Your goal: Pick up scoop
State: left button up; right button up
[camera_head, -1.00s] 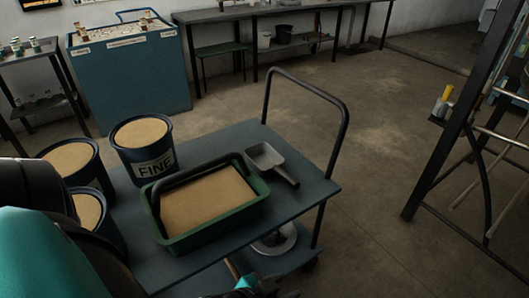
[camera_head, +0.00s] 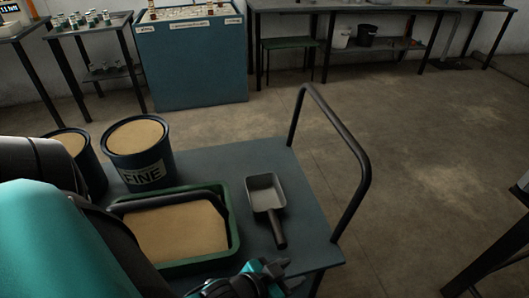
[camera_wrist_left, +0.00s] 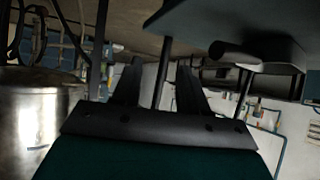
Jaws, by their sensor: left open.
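The scoop (camera_head: 265,193) has a grey metal pan and a dark handle. It lies on the blue-grey cart top (camera_head: 262,157), right of the green tray, with its handle toward me. My left gripper (camera_head: 292,281) is low in the head view, just below the handle's end and apart from it. In the left wrist view my left gripper (camera_wrist_left: 157,85) is open, with nothing between its two dark fingers. A dark rounded piece at the cart's edge there looks like the scoop's handle (camera_wrist_left: 240,54). My right gripper is not in view.
The green tray (camera_head: 234,222) of sand-coloured material sits left of the scoop. A bucket marked FINE (camera_head: 143,168) and another bucket (camera_head: 93,172) stand behind it. The cart's black push rail (camera_head: 352,215) rises at the right. Open floor lies beyond.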

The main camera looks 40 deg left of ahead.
aim_at(266, 196)
jog(key=i+l+u, duration=0.25)
jog(key=u, duration=0.2)
jog(key=i+l+u, duration=0.2)
jog(key=l+u, duration=0.25)
jog(key=i+l+u, duration=0.15)
jog(key=l+u, duration=0.15)
jog(key=u, duration=0.15)
